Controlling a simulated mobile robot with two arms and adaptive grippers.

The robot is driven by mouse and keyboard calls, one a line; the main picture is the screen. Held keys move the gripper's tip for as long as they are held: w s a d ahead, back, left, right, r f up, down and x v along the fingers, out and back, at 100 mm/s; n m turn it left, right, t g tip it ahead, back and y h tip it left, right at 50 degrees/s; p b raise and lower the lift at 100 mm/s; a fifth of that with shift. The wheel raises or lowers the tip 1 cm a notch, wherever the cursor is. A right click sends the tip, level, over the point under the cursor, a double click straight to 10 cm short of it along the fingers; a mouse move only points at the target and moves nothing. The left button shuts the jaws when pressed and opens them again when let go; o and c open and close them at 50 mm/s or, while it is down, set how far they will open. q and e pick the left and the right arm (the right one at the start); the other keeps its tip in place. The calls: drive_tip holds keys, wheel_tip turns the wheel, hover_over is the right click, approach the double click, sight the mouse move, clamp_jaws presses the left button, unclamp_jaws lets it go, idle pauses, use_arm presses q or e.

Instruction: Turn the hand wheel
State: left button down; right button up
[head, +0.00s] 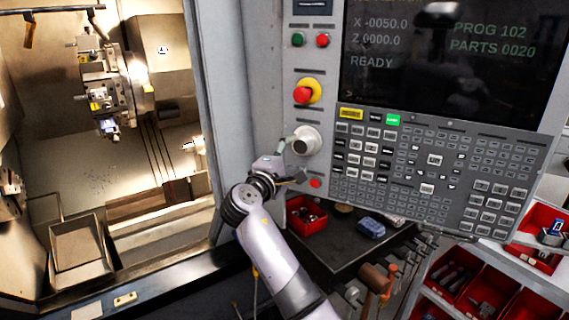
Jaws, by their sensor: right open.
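The hand wheel (306,141) is a pale round knob on the grey control panel, below the red and yellow emergency stop button. My right gripper (288,148) is at the left side of the hand wheel, with its jaws open. From this angle I cannot tell whether a finger touches the wheel. My right arm reaches up to it from the bottom of the picture. My left gripper is not in view.
The screen (450,60) and keypad (430,175) are right of the wheel. A small red button (315,184) sits just below it. A dark bench top (345,250) with a red bin (307,228) lies below. The lathe interior (90,170) is open at left.

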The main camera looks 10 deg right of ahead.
drive_tip(key=v, duration=0.5)
